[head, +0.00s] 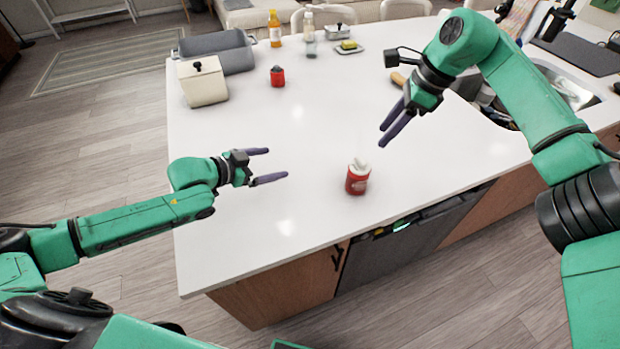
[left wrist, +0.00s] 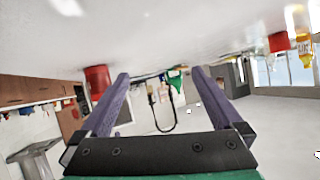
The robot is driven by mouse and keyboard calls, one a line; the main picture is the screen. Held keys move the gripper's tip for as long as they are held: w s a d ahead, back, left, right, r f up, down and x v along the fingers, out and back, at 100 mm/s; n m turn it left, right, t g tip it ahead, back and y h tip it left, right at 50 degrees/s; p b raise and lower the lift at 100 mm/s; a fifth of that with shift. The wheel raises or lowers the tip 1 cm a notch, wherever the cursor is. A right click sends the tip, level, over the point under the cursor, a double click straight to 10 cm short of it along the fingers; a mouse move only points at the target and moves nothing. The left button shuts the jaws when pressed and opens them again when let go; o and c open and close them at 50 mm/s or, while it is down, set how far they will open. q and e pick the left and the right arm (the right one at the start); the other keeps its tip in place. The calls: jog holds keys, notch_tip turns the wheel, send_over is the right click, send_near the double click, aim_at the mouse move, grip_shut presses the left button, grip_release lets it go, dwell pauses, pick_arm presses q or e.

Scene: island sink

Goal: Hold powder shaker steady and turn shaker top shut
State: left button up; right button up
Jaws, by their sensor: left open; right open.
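The powder shaker (head: 356,182) is a small red container with a white top (head: 360,165). It stands upright on the white counter near its front edge. In the left wrist view, which is upside down, a red body that looks like the shaker (left wrist: 97,78) shows beside one finger, with its top hard to make out. My left gripper (head: 277,164) is open and empty, left of the shaker and apart from it, its fingers pointing right. My right gripper (head: 382,138) is open and empty, above and to the right of the shaker, its fingers slanting down-left.
A small red can (head: 277,78), a cream canister (head: 204,84) and a grey bin (head: 238,52) stand at the back left. Bottles (head: 275,30) and a small dish with a sponge (head: 349,47) are farther back. The sink (head: 570,92) is at right. The counter around the shaker is clear.

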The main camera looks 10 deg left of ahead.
pick_arm(q)
jog(key=s+d+r+m+g+h, duration=0.1)
jog(key=s+d+r+h, duration=0.15)
jog(key=d, duration=0.35)
jog(key=s+d+r+h, duration=0.1)
jog(key=s+d, duration=0.2)
jog(key=d, duration=0.4)
jog(key=shift+g, duration=0.3)
jog(key=x, duration=1.4)
jog(key=shift+w+f, duration=0.25)
jog(key=shift+w, duration=0.15)
jog(key=shift+a, duration=0.1)
jog(key=c, duration=1.5)
pick_arm(e)
jog(key=shift+c, duration=0.2)
jog(key=s+a+f+m+g+y, duration=0.1)
jog(key=s+a+f+m+y, duration=0.15)
jog(key=a, duration=0.25)
jog(key=s+a+f+m+y, duration=0.2)
jog(key=s+a+m+y, duration=0.1)
jog(key=a+y, duration=0.15)
pick_arm(q)
jog(key=shift+s, duration=0.1)
pick_arm(e)
jog(key=n+t, duration=1.5)
jog(key=n, duration=1.6)
send_near(365, 167)
jog(key=shift+y, duration=0.3)
jog(key=x, duration=1.2)
jog(key=shift+d+f, duration=0.15)
